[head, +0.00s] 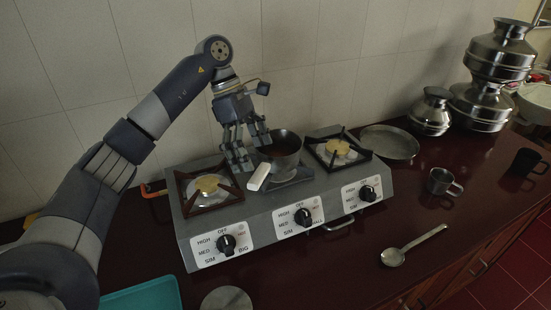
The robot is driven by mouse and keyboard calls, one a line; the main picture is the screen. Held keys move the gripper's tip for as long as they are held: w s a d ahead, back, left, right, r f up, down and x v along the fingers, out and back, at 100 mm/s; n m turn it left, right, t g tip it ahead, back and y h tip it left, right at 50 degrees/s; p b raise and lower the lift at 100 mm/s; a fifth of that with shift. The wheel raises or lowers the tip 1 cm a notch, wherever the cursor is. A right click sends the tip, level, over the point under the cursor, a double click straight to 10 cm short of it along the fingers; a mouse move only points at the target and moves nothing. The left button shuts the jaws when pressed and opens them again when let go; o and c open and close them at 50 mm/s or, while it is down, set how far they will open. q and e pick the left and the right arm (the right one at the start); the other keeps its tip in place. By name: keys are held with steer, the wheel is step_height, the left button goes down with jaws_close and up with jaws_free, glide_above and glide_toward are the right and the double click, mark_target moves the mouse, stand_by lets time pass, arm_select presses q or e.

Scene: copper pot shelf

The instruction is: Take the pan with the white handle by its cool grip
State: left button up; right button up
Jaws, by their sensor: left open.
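The dark pan (281,149) sits on the middle burner of the stove in the head view. I cannot tell whether a finger touches the pan's rim. Nothing shows between the fingers. My right gripper is not in view.
The stove (265,222) has three knobs and free burners left (207,184) and right (338,150). A tiled wall stands close behind. A flat metal pan (389,143), steel pots (481,104), a metal cup (441,182), a ladle (414,245) and a teal tray (142,296) are around it.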

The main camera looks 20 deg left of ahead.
mark_target(262, 173)
arm_select(q)
steer(key=p+x, duration=0.1)
steer(key=x, duration=0.2)
steer(key=shift+s+d, duration=0.1)
steer(key=shift+d, duration=0.15)
steer(key=shift+d+f, duration=0.1)
steer(key=shift+f, duration=0.25)
steer(key=shift+c, duration=0.6)
steer(key=c, duration=1.8)
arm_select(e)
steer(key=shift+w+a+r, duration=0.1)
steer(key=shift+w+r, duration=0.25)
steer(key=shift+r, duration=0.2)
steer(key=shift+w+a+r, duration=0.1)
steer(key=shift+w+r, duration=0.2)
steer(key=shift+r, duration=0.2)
